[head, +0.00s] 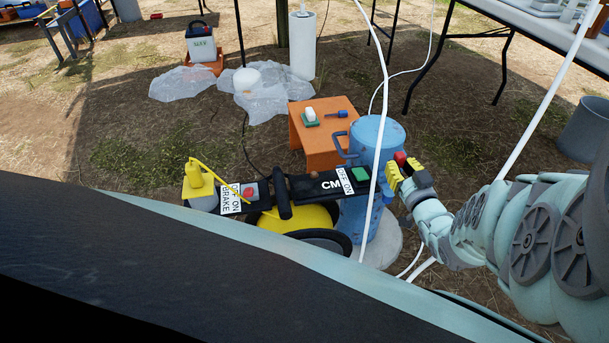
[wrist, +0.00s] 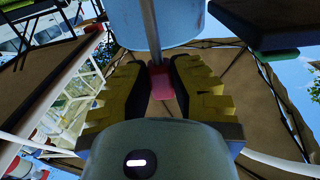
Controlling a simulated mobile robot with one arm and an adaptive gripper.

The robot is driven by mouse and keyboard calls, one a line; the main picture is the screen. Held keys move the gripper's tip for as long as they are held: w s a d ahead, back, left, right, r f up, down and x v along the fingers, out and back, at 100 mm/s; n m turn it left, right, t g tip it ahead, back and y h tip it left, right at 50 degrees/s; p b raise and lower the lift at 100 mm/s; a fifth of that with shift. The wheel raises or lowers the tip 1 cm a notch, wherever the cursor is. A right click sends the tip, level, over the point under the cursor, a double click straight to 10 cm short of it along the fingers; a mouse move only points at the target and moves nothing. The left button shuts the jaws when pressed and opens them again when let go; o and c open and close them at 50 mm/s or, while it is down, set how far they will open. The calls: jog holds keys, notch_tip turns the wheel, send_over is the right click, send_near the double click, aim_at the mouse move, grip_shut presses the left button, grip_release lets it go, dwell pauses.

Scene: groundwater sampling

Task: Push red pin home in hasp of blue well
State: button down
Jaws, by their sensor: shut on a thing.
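The blue well (head: 376,140) stands upright on a round grey base (head: 384,245); part of its blue body also shows at the top of the wrist view (wrist: 130,22). My gripper (head: 404,170) is at the well's right side, near its top. Its yellow and black fingers are shut on the red pin (wrist: 160,84), whose red end shows between them in the wrist view. The red end also shows above the fingers in the head view (head: 400,158). A grey shaft (wrist: 150,30) runs from there past the blue surface. I cannot make out the hasp or how deep the pin sits.
A reel (head: 266,224) with a black switch panel (head: 308,188) stands left of the well. An orange stool (head: 318,151) with small items is behind it. White tubing (head: 382,100) passes in front of the well. A folding table (head: 540,25) stands behind right.

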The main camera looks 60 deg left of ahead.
jog(key=shift+f+b, duration=1.05)
jog(key=shift+f, duration=0.45)
notch_tip(320, 180, down, 6)
jog(key=b, duration=0.6)
jog(key=shift+f, duration=0.25)
dwell(2.1)
jog(key=shift+r, duration=0.1)
jog(key=shift+r+p, duration=2.7)
jog(key=shift+r, duration=0.2)
jog(key=shift+f, duration=0.1)
